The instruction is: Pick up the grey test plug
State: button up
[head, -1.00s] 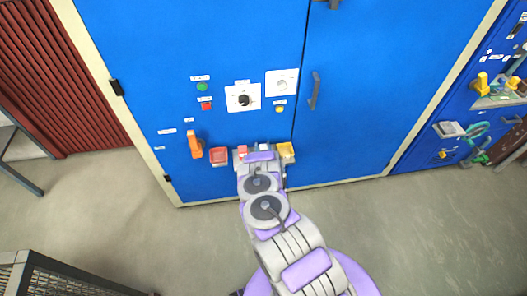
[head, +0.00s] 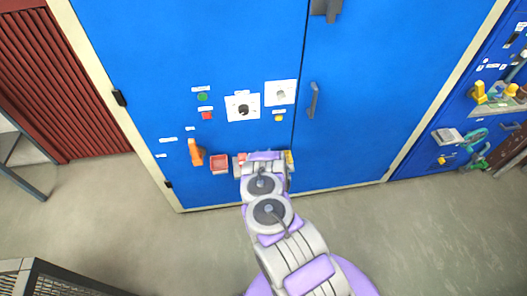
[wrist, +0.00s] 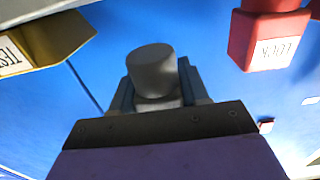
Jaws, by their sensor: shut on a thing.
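The grey test plug (wrist: 152,70) is a short, plain grey cylinder with a rounded head. In the wrist view it sits upright in the picture between the fingers of my gripper (wrist: 155,95), which is shut on it. In the head view my gripper (head: 264,157) is at the low row of holders on the blue cabinet, and my wrist hides the plug. Whether the plug is clear of its seat cannot be told.
A yellow holder labelled TEST (wrist: 45,48) and a red holder labelled LOCK (wrist: 268,38) flank my gripper closely. Left along the blue cabinet (head: 370,80) are a red tray (head: 219,163) and an orange handle (head: 195,152). Floor before the cabinet is clear.

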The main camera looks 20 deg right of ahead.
jog(key=a+r+p+v, duration=0.1)
jog(key=a+p+v, duration=0.1)
jog(key=v, duration=1)
jog(key=shift+r+p, duration=0.2)
jog(key=shift+p, duration=0.2)
jog(key=shift+s+a, duration=0.1)
jog(key=shift+s, duration=0.05)
